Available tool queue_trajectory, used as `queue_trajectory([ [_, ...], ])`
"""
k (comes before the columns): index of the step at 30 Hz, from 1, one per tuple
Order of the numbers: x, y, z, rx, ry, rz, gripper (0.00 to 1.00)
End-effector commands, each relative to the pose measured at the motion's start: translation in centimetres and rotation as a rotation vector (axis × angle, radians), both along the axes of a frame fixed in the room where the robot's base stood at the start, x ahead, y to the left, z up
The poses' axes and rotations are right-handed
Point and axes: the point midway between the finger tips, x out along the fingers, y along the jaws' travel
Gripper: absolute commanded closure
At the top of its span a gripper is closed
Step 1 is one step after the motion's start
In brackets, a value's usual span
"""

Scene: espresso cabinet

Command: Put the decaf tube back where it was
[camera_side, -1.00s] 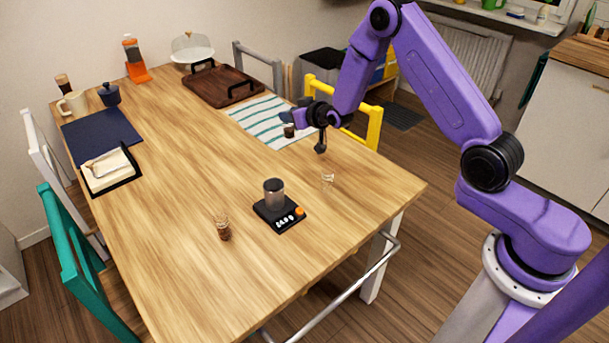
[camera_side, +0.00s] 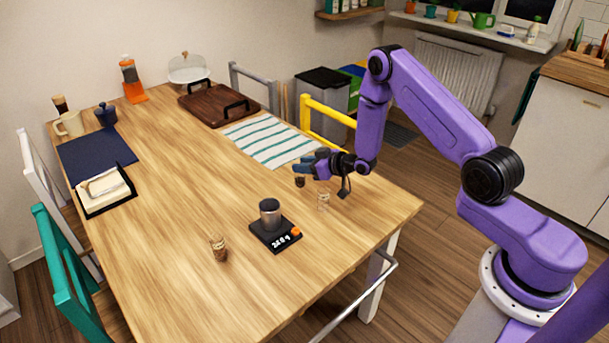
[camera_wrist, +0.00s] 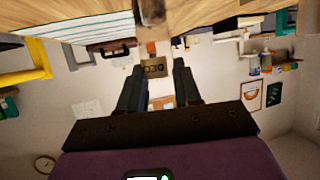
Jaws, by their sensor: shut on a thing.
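In the side view, my gripper (camera_side: 310,166) is shut on a small tube (camera_side: 299,182) with dark contents low in it. It holds the tube above the table near the far-right edge. In the wrist view, the picture is upside down; the tube's tan label (camera_wrist: 153,68) between the fingers (camera_wrist: 156,75) reads "DEC", the rest cut off or hidden. A clear glass tube (camera_side: 323,201) stands on the table just right of and nearer than the held one. Another glass tube (camera_side: 219,250) with brown contents stands at the table's front left of the scale.
A black scale (camera_side: 284,241) carries a grey cup (camera_side: 270,213). A striped towel (camera_side: 268,142) and a brown tray (camera_side: 213,106) lie farther back. The yellow chair (camera_side: 330,115) stands at the far edge. The wood between towel and scale is clear.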

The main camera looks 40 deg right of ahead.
Motion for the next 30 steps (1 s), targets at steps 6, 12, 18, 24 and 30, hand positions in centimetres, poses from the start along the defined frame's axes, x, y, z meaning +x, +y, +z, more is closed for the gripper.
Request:
queue_trajectory([
  [6, 0.0, 0.0, -2.5, 0.0, 0.001, 0.0, 1.0],
  [12, 0.0, 0.0, -3.3, 0.0, 0.0, -0.001, 1.0],
  [18, 0.0, 0.0, -3.3, 0.0, 0.0, -0.001, 1.0],
  [24, 0.0, 0.0, -3.6, 0.0, 0.0, -0.001, 0.51],
  [30, 0.0, 0.0, -3.6, -0.001, 0.001, -0.001, 0.41],
])
